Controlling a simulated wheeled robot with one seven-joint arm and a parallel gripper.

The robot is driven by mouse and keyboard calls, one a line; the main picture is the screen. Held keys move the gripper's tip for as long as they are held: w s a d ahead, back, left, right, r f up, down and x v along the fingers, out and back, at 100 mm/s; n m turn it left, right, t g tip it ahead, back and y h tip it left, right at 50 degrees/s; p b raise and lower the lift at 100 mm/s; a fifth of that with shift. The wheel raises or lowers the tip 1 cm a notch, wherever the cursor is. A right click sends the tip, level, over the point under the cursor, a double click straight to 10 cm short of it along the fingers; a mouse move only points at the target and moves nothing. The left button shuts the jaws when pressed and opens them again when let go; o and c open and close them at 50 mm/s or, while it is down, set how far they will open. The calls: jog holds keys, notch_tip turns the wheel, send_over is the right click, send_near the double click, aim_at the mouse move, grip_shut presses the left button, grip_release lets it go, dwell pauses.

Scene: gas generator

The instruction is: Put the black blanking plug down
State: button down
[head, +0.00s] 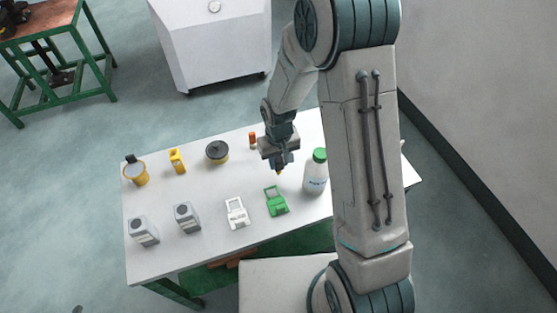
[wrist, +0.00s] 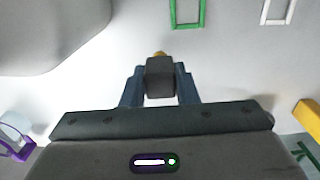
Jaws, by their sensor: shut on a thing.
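My gripper (wrist: 160,88) is shut on the black blanking plug (wrist: 160,75), a dark block between the two blue fingers in the wrist view. A small brass-coloured tip shows at the plug's far end. In the head view my gripper (head: 281,164) is over the back part of the white table (head: 205,247), left of the white bottle and behind the green frame. The plug's dark body is hard to make out there. I cannot tell whether the plug touches the table.
A green frame (head: 275,201), white frame (head: 237,213) and two grey boxes (head: 143,231) (head: 187,216) line the front. Behind are a green-capped bottle (head: 316,175), orange item (head: 252,140), black round tin (head: 217,152), yellow item (head: 177,161) and amber jar (head: 135,171). Bare tabletop separates the rows.

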jog(key=shift+f, duration=0.25)
jog(key=shift+f, duration=0.1)
jog(key=c, duration=1.5)
grip_release()
jog(key=shift+f, duration=0.1)
jog(key=shift+c, duration=0.2)
jog(key=o, duration=0.4)
jog(key=shift+r, duration=0.2)
